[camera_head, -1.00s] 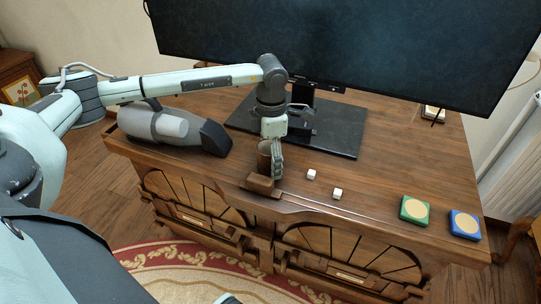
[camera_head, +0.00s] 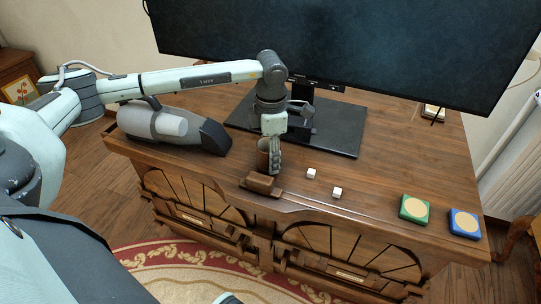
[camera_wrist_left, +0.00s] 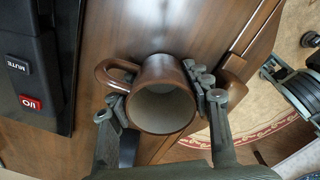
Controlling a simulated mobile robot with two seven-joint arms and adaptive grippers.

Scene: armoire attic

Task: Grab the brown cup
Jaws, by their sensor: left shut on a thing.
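The brown cup (camera_wrist_left: 161,66) shows in the left wrist view with its pale inside facing the camera and its handle to the left. My left gripper (camera_wrist_left: 160,100) has its fingers on both sides of the cup and is shut on it. In the head view the brown cup (camera_head: 263,158) is partly hidden behind a finger of my left gripper (camera_head: 269,155), over the front part of the wooden cabinet top. I cannot tell whether the cup's base touches the wood. My right gripper is not in view.
A brown block-like object (camera_head: 260,184) lies just in front of the cup. Two small white cubes (camera_head: 311,174) lie to the right, with green (camera_head: 415,210) and blue (camera_head: 464,224) boxes farther right. A grey handheld vacuum (camera_head: 175,128) lies left. A large screen (camera_head: 340,40) stands behind.

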